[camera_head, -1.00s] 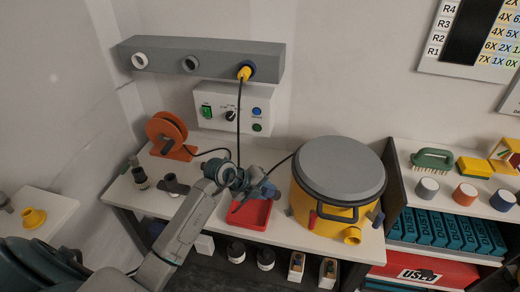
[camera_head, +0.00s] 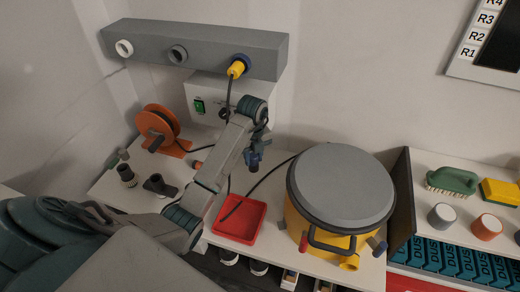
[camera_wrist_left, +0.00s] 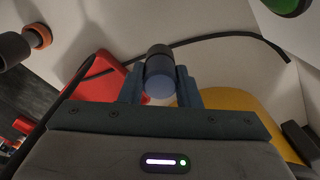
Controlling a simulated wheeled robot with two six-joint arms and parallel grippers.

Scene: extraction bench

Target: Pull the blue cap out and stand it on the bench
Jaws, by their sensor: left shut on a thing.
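My left gripper (camera_head: 253,160) hangs above the bench, behind the red tray and left of the yellow drum in the head view. In the left wrist view its fingers (camera_wrist_left: 160,82) are shut on a short dark cylinder with a blue end, which I take for the blue cap (camera_wrist_left: 159,72). The cap points out between the fingertips and looks clear of other things. In the head view the cap is hard to tell from the dark blue fingers. My right gripper is in neither view.
A red tray (camera_head: 258,227) lies on the bench (camera_head: 112,193). The yellow drum (camera_head: 300,222) stands right of it. A black cable (camera_head: 262,182) crosses between them. A grey rail (camera_head: 210,50) with a yellow plug (camera_head: 236,69) and an orange reel (camera_head: 157,122) are behind. Bare bench shows at front left.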

